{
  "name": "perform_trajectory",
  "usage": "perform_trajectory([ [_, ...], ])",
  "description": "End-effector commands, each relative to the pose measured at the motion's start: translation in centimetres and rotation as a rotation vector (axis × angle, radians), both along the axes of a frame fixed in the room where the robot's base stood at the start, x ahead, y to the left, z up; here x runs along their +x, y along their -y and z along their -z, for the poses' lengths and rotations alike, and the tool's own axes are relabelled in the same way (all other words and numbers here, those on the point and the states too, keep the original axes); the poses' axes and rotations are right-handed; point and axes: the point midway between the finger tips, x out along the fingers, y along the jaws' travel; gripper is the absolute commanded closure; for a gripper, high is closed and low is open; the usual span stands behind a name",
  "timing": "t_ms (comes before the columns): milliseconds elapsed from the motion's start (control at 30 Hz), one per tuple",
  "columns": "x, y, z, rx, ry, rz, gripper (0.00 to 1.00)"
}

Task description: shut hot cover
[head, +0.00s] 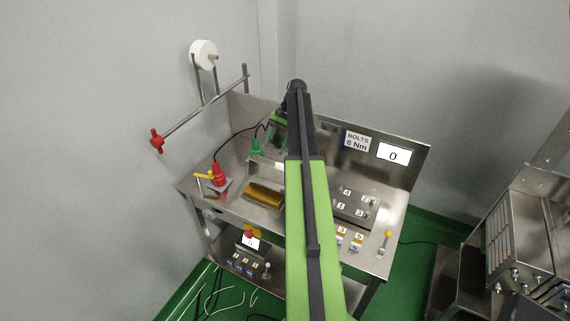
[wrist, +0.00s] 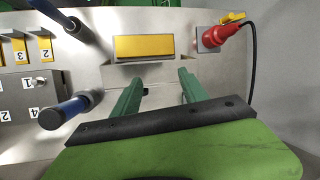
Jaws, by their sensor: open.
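A yellow-amber panel (head: 265,194), which looks like the hot cover, is at the front left of the steel bench. It also shows in the wrist view (wrist: 143,46), framed by a pale metal housing. I cannot tell whether it is raised or lowered. My gripper (wrist: 158,88) is open and empty in the wrist view, its two green fingers apart and pointing toward the panel without visibly touching it. In the head view my gripper (head: 279,121) is at the back of the bench, partly hidden behind my arm, which also covers the bench's middle.
Blue-banded posts (wrist: 66,112) rise close left of my fingers.

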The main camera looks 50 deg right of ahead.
Motion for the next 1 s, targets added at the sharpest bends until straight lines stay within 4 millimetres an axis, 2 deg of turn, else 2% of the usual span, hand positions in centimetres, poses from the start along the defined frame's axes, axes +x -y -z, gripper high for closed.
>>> perform_trajectory([
  [33, -0.9, 4.8, -0.6, 0.025, 0.001, 0.069, 0.49],
  [100, -2.7, 8.6, -1.0, 0.056, 0.002, 0.138, 0.49],
  [200, -4.3, 11.4, -1.3, 0.078, 0.005, 0.190, 0.49],
  [233, -4.5, 11.7, -1.4, 0.081, 0.005, 0.197, 0.49],
  [433, -4.7, 11.7, -1.0, 0.083, 0.004, 0.201, 0.49],
  [567, -4.5, 11.2, 0.2, 0.083, 0.004, 0.200, 0.49],
  [667, -4.2, 10.5, 1.8, 0.083, 0.004, 0.199, 0.49],
  [1000, -2.7, 7.1, 8.9, 0.082, 0.004, 0.198, 0.49],
])
